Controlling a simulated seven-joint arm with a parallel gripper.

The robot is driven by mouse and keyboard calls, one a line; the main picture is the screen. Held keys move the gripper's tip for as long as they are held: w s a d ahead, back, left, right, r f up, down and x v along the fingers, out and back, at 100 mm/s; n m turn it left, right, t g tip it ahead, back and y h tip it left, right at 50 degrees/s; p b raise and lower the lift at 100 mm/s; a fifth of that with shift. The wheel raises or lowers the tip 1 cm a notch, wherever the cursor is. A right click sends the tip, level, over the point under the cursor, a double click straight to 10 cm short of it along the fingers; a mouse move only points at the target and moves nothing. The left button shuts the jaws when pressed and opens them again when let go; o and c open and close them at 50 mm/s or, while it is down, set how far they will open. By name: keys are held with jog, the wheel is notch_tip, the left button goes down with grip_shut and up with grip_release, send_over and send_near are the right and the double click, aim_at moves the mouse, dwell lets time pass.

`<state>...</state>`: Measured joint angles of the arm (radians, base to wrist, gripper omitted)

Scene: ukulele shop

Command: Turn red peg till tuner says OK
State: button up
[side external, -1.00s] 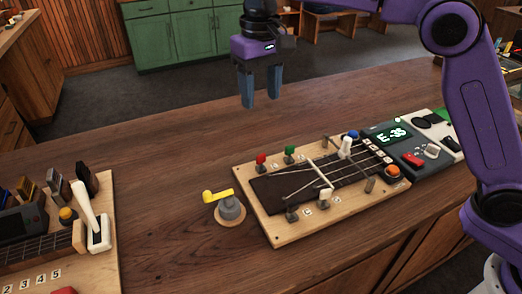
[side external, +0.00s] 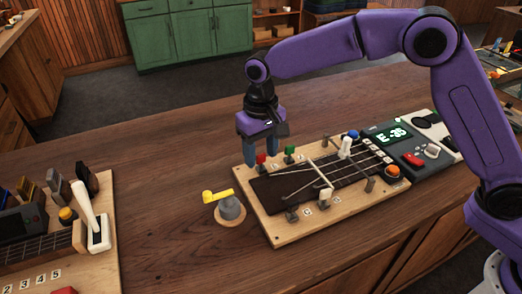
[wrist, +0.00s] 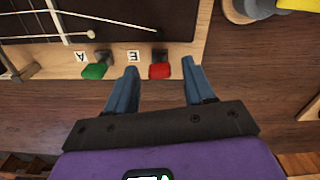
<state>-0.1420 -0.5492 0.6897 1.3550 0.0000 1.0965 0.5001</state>
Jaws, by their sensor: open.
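The red peg (wrist: 160,71) sits at the edge of the wooden string board (side external: 243,177), beside a label E. My gripper (wrist: 160,78) is open, with its blue fingers on either side of the red peg in the wrist view and a gap on both sides. In the side view my gripper (side external: 260,160) is low over the board's corner, and the red peg (side external: 261,158) shows between the fingers, partly hidden. The tuner screen (side external: 393,135) reads what looks like E -35 in green.
The green peg (wrist: 94,71) stands close beside the left finger. A yellow-handled crank (side external: 230,206) stands left of the board. A blue peg (side external: 352,134) and an orange button (side external: 393,171) are farther right.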

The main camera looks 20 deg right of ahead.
jog(key=shift+f, duration=0.15)
grip_shut()
jog(key=shift+n, duration=0.4)
jog(key=n, duration=0.3)
jog(key=shift+n, duration=2.3)
grip_release()
